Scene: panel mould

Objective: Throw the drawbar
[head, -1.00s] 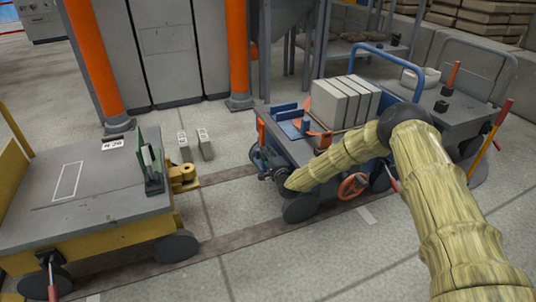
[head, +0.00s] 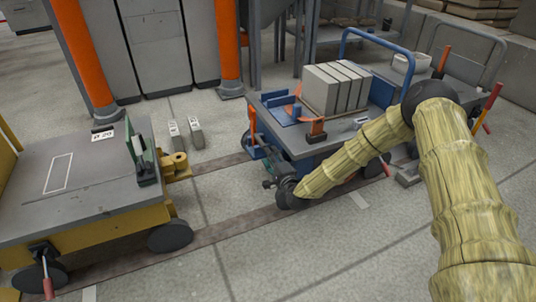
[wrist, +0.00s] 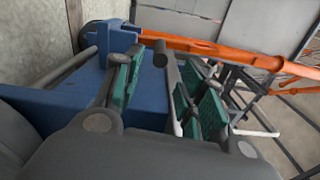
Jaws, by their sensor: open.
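The blue cart (head: 300,148) stands to the right of the yellow truck (head: 95,238). A short orange bar (head: 252,118), apparently the drawbar, stands nearly upright at the cart's left end. In the wrist view a long orange bar (wrist: 215,50) runs from the cart's blue end toward the right. My gripper (head: 268,180) is low at the cart's left end, below the orange bar. In the wrist view my gripper (wrist: 160,85) has its green pads apart, with the cart's blue surface behind them. The orange bar passes beyond the fingertips, and no contact shows.
The yellow truck's coupling (head: 176,168) faces the cart across a gap of floor. Grey blocks (head: 340,88) load the cart. Two small labelled blocks (head: 195,132) lie on the floor. Orange posts (head: 228,45) and grey cabinets (head: 155,45) stand behind.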

